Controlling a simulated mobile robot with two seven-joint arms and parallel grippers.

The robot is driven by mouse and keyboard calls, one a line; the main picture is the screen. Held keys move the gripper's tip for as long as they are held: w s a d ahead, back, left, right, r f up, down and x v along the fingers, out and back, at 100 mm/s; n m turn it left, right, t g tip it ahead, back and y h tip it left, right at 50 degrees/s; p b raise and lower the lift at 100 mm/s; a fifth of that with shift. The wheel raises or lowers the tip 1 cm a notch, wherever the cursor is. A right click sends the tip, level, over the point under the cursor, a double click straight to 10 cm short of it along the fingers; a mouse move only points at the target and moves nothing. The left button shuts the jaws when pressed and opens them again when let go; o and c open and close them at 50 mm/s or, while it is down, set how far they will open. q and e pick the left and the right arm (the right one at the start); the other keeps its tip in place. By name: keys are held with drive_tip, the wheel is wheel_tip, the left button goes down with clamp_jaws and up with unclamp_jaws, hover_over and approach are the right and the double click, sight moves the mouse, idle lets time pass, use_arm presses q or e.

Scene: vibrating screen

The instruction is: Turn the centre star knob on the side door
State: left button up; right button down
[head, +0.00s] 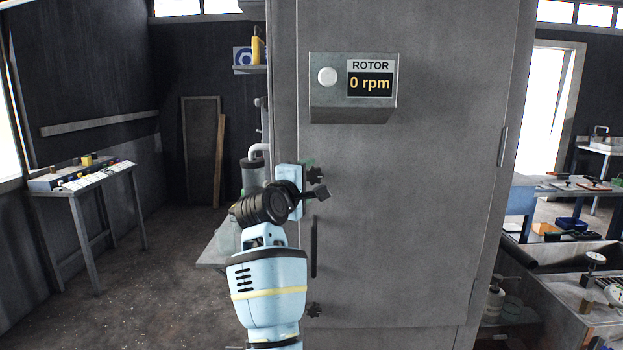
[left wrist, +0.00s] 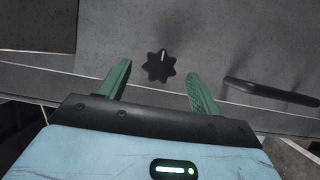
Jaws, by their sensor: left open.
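The grey side door (head: 420,200) fills the middle of the head view. A black star knob (head: 315,175) sits near its left edge, above a vertical black handle (head: 314,247). In the left wrist view the star knob (left wrist: 161,66), with a pale mark on it, lies between and just beyond the green fingertips, apparently untouched. My left gripper (left wrist: 160,78) is open and empty, facing the door; in the head view its light blue body and a green finger (head: 308,163) show beside the knob. My right gripper is not in view.
Another star knob (head: 314,310) is lower on the door. A rotor display box (head: 352,112) reading 0 rpm juts out above. The handle (left wrist: 270,92) is right of the knob in the left wrist view. A bench (head: 85,178) stands far left.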

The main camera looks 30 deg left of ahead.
sight(314, 175)
use_arm(q)
drive_tip(key=shift+w+a, duration=0.2)
drive_tip(key=shift+w, duration=1.05)
drive_tip(key=shift+c, duration=0.3)
drive_tip(key=c, duration=0.9)
